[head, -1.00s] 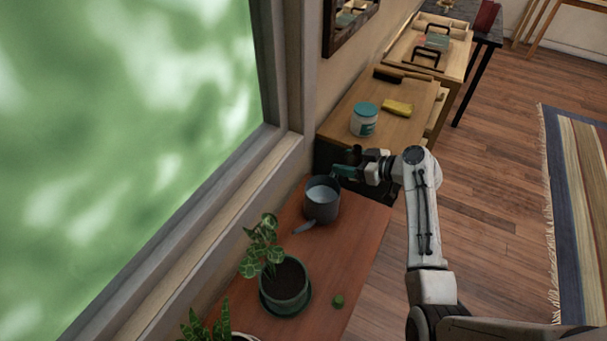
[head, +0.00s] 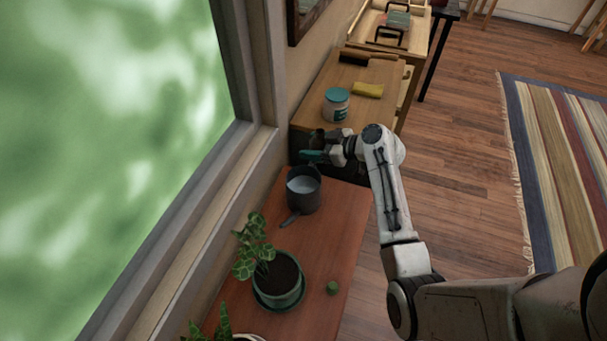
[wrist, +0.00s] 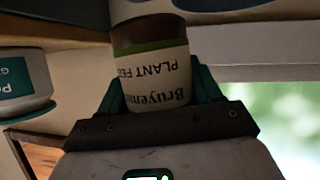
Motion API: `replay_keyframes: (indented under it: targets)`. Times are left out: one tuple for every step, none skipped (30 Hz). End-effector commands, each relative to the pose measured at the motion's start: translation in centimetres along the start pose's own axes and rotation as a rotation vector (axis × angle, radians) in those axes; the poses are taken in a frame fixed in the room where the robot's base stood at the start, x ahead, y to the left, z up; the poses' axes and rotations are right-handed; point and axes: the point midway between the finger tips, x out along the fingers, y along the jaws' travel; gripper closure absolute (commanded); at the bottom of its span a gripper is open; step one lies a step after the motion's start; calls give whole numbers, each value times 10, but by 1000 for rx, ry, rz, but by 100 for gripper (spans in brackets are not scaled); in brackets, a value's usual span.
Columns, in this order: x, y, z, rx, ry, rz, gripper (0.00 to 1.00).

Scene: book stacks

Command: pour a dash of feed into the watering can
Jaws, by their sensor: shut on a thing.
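The watering can (head: 304,205) is dark grey, open on top, with pale liquid inside, and stands on the reddish wooden bench. Its thin projecting part points toward the plant. My gripper (head: 313,156) is just beyond the can's far rim, with teal fingers. It is shut on the feed bottle, brown with a cream label (wrist: 155,80) reading "PLANT FEE…" upside down in the wrist view. A small green cap (head: 333,288) lies on the bench by the plant.
A potted plant (head: 279,284) stands on the near bench, another at the bottom edge. A teal-lidded jar (head: 336,106), yellow cloth (head: 367,90) and dark brush (head: 354,58) are on the far table. The window (head: 110,150) borders the left. Bench space right of the can is clear.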

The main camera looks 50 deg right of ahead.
Motion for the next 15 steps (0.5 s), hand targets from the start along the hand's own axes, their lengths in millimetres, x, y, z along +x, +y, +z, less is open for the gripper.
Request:
replay_keyframes:
  targets:
    - [0, -1, -2, -22, -6, 9, 79]
    - [0, -2, -2, -36, -11, 15, 79]
    - [0, -3, -2, -53, -16, 21, 79]
    - [0, -3, -3, -67, -19, 27, 79]
    - [-1, -3, -4, -81, -23, 33, 79]
    - [-1, -4, -5, -100, -28, 40, 79]
    - [-1, -5, -5, -112, -32, 46, 79]
    - [-1, -5, -6, -126, -35, 52, 79]
    - [-1, -6, -6, -144, -41, 59, 79]
    - [-1, -6, -6, -157, -45, 64, 79]
    - [-1, -7, -6, -169, -49, 70, 79]
    - [-1, -8, -7, -188, -55, 77, 79]
    - [-1, -8, -8, -202, -58, 82, 79]
    - [-1, -9, -9, -216, -61, 87, 79]
    - [-1, -9, -10, -233, -67, 95, 79]
